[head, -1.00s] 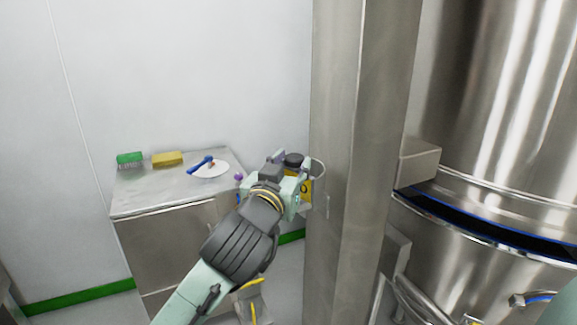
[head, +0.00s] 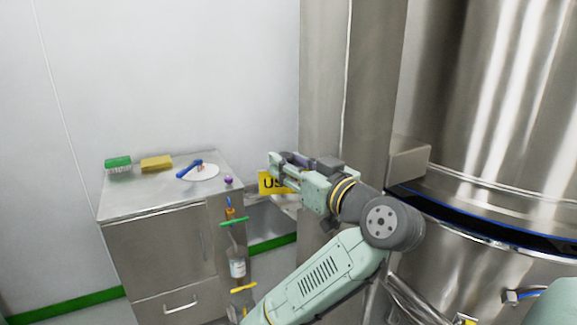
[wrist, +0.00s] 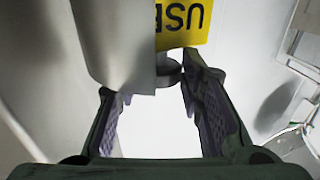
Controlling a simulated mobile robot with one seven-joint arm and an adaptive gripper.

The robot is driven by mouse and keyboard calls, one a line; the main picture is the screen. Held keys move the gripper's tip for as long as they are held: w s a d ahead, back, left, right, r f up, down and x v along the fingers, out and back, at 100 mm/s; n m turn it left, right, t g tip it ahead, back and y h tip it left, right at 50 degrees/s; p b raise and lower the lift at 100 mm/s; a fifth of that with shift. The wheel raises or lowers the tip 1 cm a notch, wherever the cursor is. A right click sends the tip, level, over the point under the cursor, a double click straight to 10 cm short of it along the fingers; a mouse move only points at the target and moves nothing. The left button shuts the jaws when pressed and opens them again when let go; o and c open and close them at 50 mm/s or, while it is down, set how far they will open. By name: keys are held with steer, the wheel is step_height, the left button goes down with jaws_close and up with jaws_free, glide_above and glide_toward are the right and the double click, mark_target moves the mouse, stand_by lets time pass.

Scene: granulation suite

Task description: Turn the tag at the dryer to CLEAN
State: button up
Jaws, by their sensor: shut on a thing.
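The yellow tag (head: 266,183) is beside the steel column, with the letters "US" visible in the head view and the rest hidden by my gripper. A grey metal part (wrist: 120,45) hides part of the left finger's tip. The exact contact is unclear.
The steel column (head: 325,80) stands right behind my gripper, with the large steel vessel (head: 490,90) to the right. A steel cabinet (head: 150,205) at left bears a green brush (head: 118,162), a yellow sponge (head: 157,163) and a white plate (head: 205,174). A bottle (head: 237,265) hangs below.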

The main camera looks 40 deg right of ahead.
steer(key=shift+d+n+y, duration=0.2)
steer(key=shift+n+y, duration=0.4)
steer(key=shift+y, duration=0.3)
steer(key=shift+w+y, duration=0.1)
steer(key=shift+y, duration=0.2)
steer(key=o, duration=1.1)
steer(key=shift+o, duration=0.2)
step_height(320, 180, up, 10)
steer(key=shift+w, duration=0.1)
